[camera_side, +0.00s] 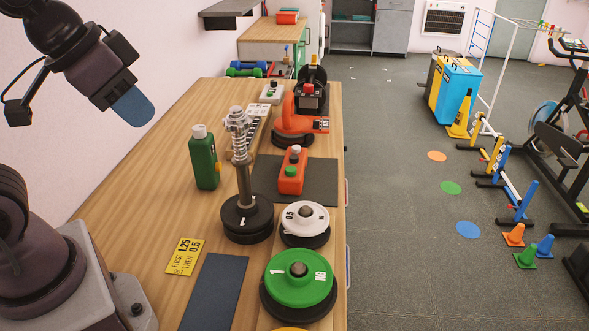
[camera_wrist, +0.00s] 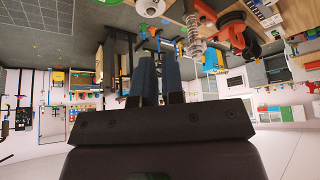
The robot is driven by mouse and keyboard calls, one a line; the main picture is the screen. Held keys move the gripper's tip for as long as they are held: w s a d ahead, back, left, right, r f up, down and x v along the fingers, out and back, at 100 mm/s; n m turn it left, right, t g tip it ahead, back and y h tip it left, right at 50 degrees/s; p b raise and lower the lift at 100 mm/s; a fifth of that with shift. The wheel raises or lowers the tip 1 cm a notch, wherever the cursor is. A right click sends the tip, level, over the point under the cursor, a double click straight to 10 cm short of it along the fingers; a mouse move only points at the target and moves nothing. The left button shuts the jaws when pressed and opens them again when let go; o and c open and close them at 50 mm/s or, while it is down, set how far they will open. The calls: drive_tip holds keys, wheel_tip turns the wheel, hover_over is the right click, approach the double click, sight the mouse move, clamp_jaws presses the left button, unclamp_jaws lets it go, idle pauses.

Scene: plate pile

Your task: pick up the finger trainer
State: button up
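No part is labelled as the finger trainer. My gripper (camera_side: 133,107) is high at the upper left in the side view, well away from the block and touching nothing. In the wrist view its two blue fingers (camera_wrist: 160,72) show a narrow gap with nothing held between them. I cannot pick out the block there.
A spring-topped post (camera_side: 243,185) stands left of the block, with a green bottle (camera_side: 204,160) beyond. A white weight (camera_side: 304,219) and a green weight (camera_side: 299,281) lie in front. An orange machine (camera_side: 293,122) stands behind. A yellow card (camera_side: 184,257) lies at the front left.

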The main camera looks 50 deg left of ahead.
drive_tip(key=o, duration=1.5)
drive_tip(key=w+f+m+y, duration=0.45)
drive_tip(key=w+m, duration=0.35)
drive_tip(key=w, duration=0.3)
drive_tip(key=w+f+m+y, duration=0.3)
drive_tip(key=w+f+m, duration=0.2)
drive_tip(key=w+m, duration=0.45)
drive_tip(key=m+t+y, duration=0.2)
drive_tip(key=m+t, duration=0.2)
drive_tip(key=m, duration=0.6)
hover_over(290, 172)
drive_tip(key=s+d, duration=0.2)
wheel_tip(290, 172, down, 13)
drive_tip(key=f, duration=0.7)
drive_tip(key=shift+w+a+f, duration=0.1)
drive_tip(key=shift+w+a, duration=0.1)
drive_tip(key=shift+a, duration=0.05)
drive_tip(key=shift+w+a+f, duration=0.3)
drive_tip(key=shift+f, duration=0.05)
drive_tip(key=shift+x, duration=2.05)
